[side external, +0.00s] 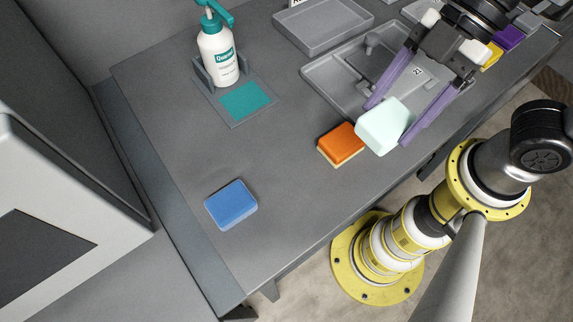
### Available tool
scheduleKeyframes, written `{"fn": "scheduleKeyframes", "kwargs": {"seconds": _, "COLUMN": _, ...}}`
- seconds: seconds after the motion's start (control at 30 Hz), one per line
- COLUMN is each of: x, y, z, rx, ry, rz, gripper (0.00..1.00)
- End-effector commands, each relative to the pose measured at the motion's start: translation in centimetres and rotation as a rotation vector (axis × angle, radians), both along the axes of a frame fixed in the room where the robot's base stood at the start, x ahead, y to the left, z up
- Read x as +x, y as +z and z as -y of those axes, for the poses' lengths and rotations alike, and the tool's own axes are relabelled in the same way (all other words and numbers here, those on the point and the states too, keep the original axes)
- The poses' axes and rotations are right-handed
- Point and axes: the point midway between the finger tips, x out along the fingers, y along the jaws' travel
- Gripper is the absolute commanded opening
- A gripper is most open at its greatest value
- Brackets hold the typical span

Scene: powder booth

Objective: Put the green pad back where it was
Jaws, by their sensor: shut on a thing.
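My gripper (387,124) has two long purple fingers and comes down from the upper right. It is shut on a pale mint-green pad (384,127), with one finger at each side. The pad looks tilted and seems to be above the table, overlapping the orange sponge in the picture; the exact gap cannot be told. A flat teal-green square (246,101) lies on a grey plate in front of the white pump bottle (217,55).
An orange sponge (341,143) and a blue sponge (231,204) lie on the grey table (170,120). A grey tray (322,78) lies behind my gripper, with another tray (322,27) behind it. Purple (509,38) and yellow (492,56) items are at upper right. The table's middle is clear.

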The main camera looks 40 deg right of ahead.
Motion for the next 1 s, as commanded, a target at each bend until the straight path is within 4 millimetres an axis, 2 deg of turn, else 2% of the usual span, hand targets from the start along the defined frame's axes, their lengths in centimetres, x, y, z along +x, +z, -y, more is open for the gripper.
{"fn": "scheduleKeyframes", "kwargs": {"seconds": 0.13, "x": 1.1, "y": -1.1, "z": -1.9, "rx": -0.004, "ry": 0.010, "rz": -0.005, "gripper": 0.17}}
{"fn": "scheduleKeyframes", "kwargs": {"seconds": 0.43, "x": 5.1, "y": -4.1, "z": -7.2, "rx": -0.004, "ry": 0.007, "rz": -0.005, "gripper": 0.17}}
{"fn": "scheduleKeyframes", "kwargs": {"seconds": 0.5, "x": 5.8, "y": -5.4, "z": -8.0, "rx": -0.005, "ry": 0.005, "rz": -0.006, "gripper": 0.17}}
{"fn": "scheduleKeyframes", "kwargs": {"seconds": 0.7, "x": 7.2, "y": -8.2, "z": -9.8, "rx": -0.004, "ry": 0.004, "rz": -0.005, "gripper": 0.17}}
{"fn": "scheduleKeyframes", "kwargs": {"seconds": 0.87, "x": 7.7, "y": -9.0, "z": -10.5, "rx": -0.001, "ry": 0.005, "rz": -0.002, "gripper": 0.17}}
{"fn": "scheduleKeyframes", "kwargs": {"seconds": 1.0, "x": 8.1, "y": -10.5, "z": -11.1, "rx": -0.004, "ry": 0.004, "rz": -0.005, "gripper": 0.17}}
